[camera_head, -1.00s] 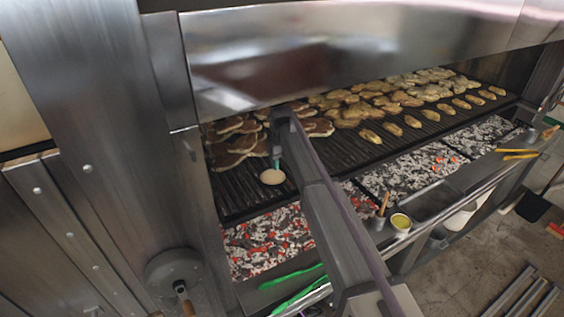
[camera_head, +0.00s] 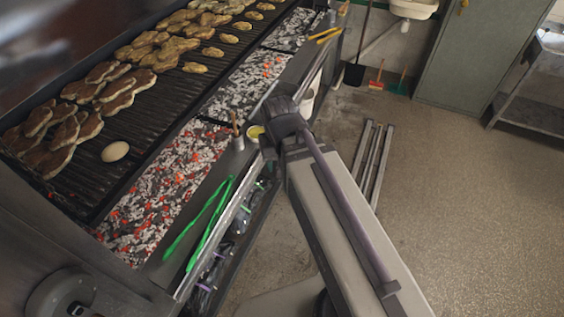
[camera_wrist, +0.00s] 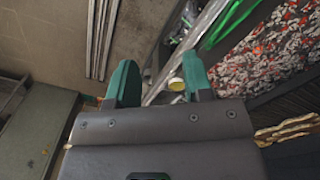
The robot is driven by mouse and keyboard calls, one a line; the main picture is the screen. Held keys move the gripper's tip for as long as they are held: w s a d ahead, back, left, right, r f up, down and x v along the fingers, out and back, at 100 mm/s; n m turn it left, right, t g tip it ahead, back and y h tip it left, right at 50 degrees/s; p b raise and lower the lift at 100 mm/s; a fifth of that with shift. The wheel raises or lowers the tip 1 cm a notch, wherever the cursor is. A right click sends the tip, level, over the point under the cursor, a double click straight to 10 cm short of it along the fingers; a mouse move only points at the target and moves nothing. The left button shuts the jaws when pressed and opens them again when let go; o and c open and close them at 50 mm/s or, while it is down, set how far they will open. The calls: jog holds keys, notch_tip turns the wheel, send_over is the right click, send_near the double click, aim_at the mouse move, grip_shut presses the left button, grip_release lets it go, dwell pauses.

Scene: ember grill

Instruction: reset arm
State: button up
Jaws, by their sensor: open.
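My arm (camera_head: 340,205) is folded back in front of the grill's front edge, over the floor side, in the head view. My gripper (camera_wrist: 160,78) shows in the wrist view with its two green fingers apart and nothing between them. It points down past the grill's front ledge. In the head view the fingers are hidden behind my arm. A round pale piece (camera_head: 115,151) lies alone on the grill grate (camera_head: 140,118), well away from my gripper.
Meat pieces (camera_head: 120,90) cover the back of the grate. Glowing coals (camera_head: 165,190) lie in front. Green tongs (camera_head: 212,225) and a yellow cup (camera_head: 255,132) sit on the ledge. Metal bars (camera_head: 372,160) lie on the floor (camera_head: 470,200), which is otherwise largely clear at right.

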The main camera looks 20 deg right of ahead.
jog(key=shift+s+d+n, duration=0.35)
jog(key=shift+s+n, duration=0.15)
notch_tip(320, 180, down, 18)
jog(key=b, duration=1.8)
jog(key=shift+w, duration=0.1)
